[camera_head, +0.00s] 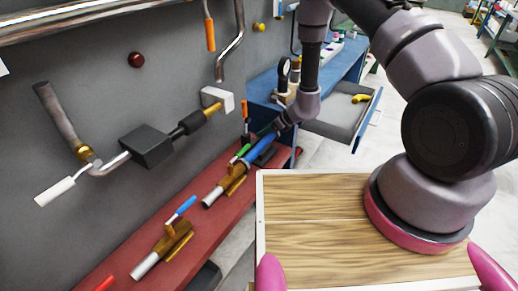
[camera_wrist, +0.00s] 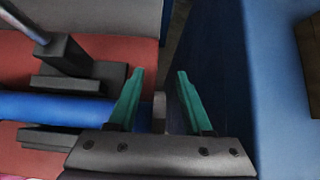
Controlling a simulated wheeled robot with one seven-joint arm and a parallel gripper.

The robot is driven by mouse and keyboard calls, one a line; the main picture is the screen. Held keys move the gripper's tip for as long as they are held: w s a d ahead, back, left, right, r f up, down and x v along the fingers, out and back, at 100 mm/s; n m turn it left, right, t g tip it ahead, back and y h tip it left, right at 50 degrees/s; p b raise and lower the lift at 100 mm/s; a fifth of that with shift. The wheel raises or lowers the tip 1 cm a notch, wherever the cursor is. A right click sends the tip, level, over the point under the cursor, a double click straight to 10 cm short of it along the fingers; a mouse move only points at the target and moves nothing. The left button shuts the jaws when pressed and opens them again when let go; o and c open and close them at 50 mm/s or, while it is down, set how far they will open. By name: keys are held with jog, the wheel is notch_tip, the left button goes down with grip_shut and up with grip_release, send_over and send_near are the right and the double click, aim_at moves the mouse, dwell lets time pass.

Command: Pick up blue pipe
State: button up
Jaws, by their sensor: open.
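The blue pipe (camera_head: 262,141) lies at the far end of the red shelf, close to my arm's end in the head view. The gap between the fingers lies to the right of the visible pipe, over a dark space. In the head view my gripper (camera_head: 277,127) is small and its fingers are hard to make out.
The red shelf (camera_head: 183,248) carries brass valves with blue and green handles. A blue workbench (camera_head: 349,62) with an open drawer (camera_head: 335,118) stands just beyond; its blue side (camera_wrist: 275,120) fills the wrist view's right. The grey wall with pipes (camera_head: 90,90) borders the shelf.

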grip_shut()
dwell(1.3)
